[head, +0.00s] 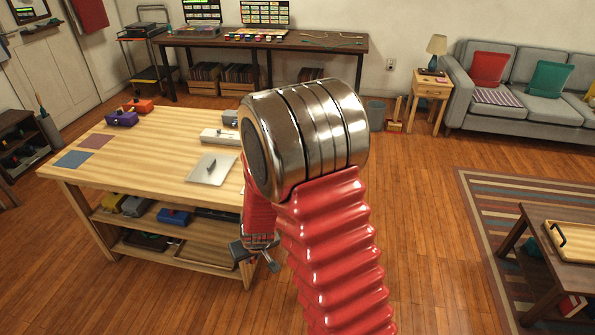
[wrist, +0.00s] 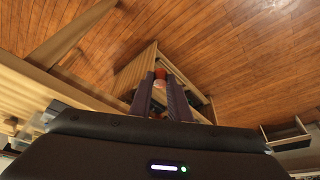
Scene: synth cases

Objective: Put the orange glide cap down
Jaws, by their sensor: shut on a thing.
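My gripper (wrist: 161,82) is shut on the orange glide cap (wrist: 160,73), a small orange-red piece between the fingertips in the wrist view. In the head view my gripper (head: 271,264) hangs beside the right end of the wooden workbench (head: 140,155), partly behind my red arm. The cap cannot be made out in the head view. It is held in the air, with wooden floor and a piece of furniture beyond it in the wrist view.
On the workbench are a white tray (head: 212,169) with a small dark item, a purple case (head: 121,118), an orange case (head: 138,105) and two flat mats. Its front middle is clear. A low table (head: 560,255) stands at right. Open floor (head: 430,260) lies between.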

